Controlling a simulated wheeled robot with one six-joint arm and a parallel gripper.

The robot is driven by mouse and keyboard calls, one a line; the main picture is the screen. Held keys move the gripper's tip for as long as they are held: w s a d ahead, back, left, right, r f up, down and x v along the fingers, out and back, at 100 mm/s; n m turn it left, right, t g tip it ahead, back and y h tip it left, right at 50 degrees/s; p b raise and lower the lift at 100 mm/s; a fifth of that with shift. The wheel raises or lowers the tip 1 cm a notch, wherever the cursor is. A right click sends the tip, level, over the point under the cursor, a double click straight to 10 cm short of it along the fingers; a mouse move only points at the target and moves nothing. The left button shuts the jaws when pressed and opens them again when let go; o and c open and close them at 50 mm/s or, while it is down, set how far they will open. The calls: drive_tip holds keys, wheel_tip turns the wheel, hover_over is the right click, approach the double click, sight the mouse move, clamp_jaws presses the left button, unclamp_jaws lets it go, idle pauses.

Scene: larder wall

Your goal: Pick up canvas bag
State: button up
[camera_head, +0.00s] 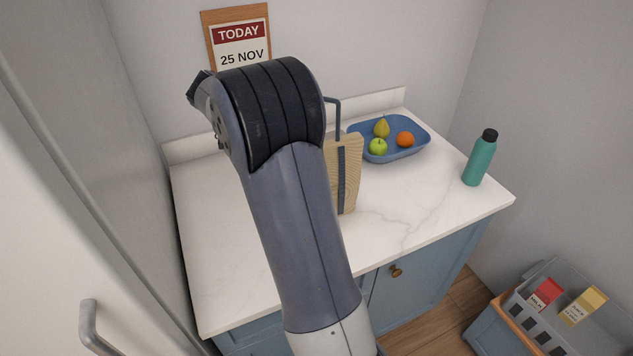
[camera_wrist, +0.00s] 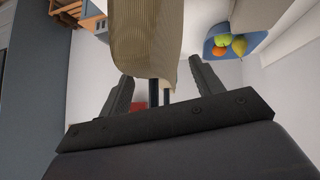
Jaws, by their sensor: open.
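The canvas bag (camera_head: 347,175) stands upright on the white counter, beige with a dark blue strap and a raised handle (camera_head: 336,112). My arm hides its left part in the head view. In the wrist view the bag (camera_wrist: 148,35) fills the top middle, with its dark handle bars (camera_wrist: 154,94) below it. My gripper (camera_wrist: 160,70) is open, one finger on each side of the bag's top edge and handle. I cannot tell whether either finger touches it. The gripper is hidden behind my arm in the head view.
A blue tray (camera_head: 418,142) with a pear, a green apple and an orange stands just right of the bag. A teal bottle (camera_head: 479,160) stands near the counter's right edge. A calendar (camera_head: 240,42) hangs behind. The front right of the counter (camera_head: 405,220) is clear.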

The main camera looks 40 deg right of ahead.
drive_tip(key=x, duration=0.2)
drive_tip(key=shift+s+d+f, duration=0.15)
drive_tip(key=shift+c, duration=0.5)
clamp_jaws()
